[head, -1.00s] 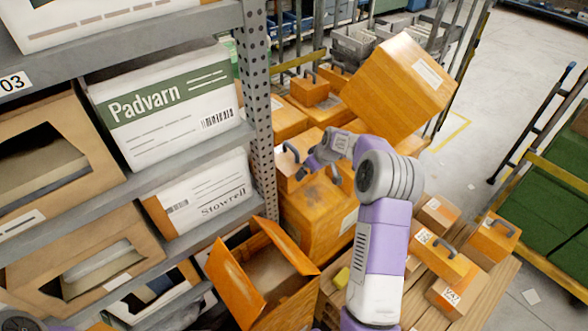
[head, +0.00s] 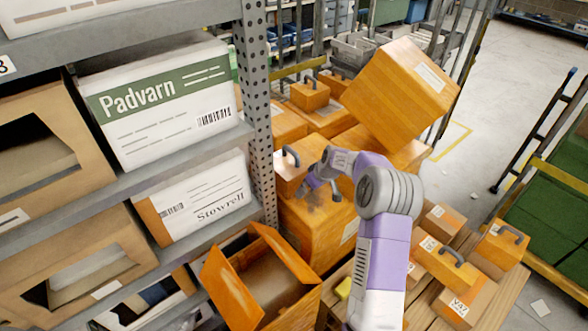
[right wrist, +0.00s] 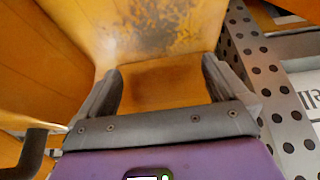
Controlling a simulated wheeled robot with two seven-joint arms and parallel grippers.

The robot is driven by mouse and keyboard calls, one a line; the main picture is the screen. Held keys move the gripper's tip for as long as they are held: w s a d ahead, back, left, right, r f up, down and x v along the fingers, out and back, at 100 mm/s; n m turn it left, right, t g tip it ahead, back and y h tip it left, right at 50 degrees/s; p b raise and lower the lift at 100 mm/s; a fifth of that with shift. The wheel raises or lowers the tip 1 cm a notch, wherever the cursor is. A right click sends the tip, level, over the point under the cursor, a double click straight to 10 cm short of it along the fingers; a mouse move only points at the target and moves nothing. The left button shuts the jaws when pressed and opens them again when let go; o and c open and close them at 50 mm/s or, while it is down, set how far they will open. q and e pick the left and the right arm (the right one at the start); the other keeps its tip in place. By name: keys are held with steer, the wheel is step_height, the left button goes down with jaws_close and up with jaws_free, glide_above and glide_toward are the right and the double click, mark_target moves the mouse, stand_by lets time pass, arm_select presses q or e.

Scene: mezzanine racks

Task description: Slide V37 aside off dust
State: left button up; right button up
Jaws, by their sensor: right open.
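No label reading V37 is legible. A small orange box with a dark handle (head: 287,172) stands beside the rack post, on a large orange crate (head: 318,240); I cannot tell whether it is V37. A dark dust patch (head: 315,202) lies on the crate; it also shows in the right wrist view (right wrist: 160,25). My right gripper (head: 322,188) is open just over the patch, close to the right of the handled box. In the right wrist view its fingers (right wrist: 161,72) are apart with nothing held; contact cannot be told. My left gripper is not in view.
A grey perforated rack post (head: 258,110) stands close left of the gripper. A tilted orange box (head: 398,90) rises behind my arm. An open orange carton (head: 265,285) lies in front.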

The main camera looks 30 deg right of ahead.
steer(key=shift+s+d+b, duration=0.1)
steer(key=shift+s+b, duration=0.65)
steer(key=shift+s, duration=0.7)
step_height(320, 180, up, 13)
steer(key=p, duration=0.8)
